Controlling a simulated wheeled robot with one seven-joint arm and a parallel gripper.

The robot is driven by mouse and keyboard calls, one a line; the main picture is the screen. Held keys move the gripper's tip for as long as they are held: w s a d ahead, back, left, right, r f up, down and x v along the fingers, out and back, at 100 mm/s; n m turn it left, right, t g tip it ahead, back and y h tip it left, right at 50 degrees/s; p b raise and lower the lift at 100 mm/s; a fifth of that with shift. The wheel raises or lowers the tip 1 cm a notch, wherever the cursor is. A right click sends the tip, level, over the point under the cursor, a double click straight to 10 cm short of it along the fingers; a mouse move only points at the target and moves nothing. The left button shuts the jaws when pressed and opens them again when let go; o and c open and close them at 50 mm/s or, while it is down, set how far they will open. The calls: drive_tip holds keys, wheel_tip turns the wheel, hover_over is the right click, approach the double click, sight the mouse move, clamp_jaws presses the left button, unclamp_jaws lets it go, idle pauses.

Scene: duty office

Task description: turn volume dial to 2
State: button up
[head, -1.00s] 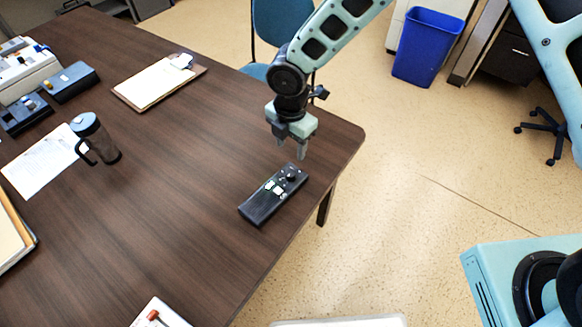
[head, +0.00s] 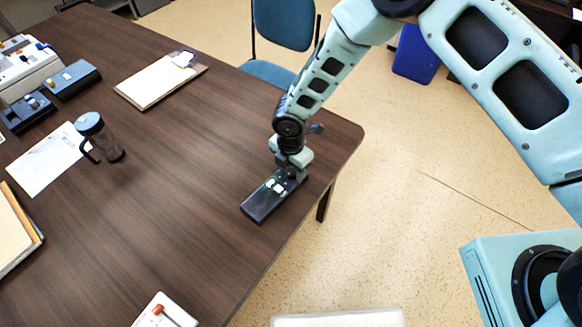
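A black control box (head: 262,203) lies on the dark wooden table near its right edge. Small white and green marks show on its top. The dial's setting cannot be read.
A mug (head: 101,138), a clipboard (head: 155,82), papers (head: 47,160) and dark desk devices (head: 72,80) lie to the left. A white tray with a red item (head: 163,312) is at the near edge. A blue chair (head: 270,72) stands behind the table. The table left of the box is clear.

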drive_tip(key=c, duration=0.9)
drive_tip(key=shift+m+b, duration=0.4)
drive_tip(key=m+b, duration=0.3)
drive_tip(key=shift+f+m, duration=0.15)
drive_tip(key=shift+m, duration=0.15)
drive_tip(key=m+b, duration=0.3)
drive_tip(key=m, duration=0.2)
drive_tip(key=shift+m, duration=0.3)
drive_tip(key=m+b, duration=0.2)
drive_tip(key=m, duration=0.3)
drive_tip(key=shift+b, duration=0.4)
drive_tip(key=shift+m+b, duration=0.6)
drive_tip(key=shift+m, duration=1.8)
drive_tip(key=shift+r, duration=0.2)
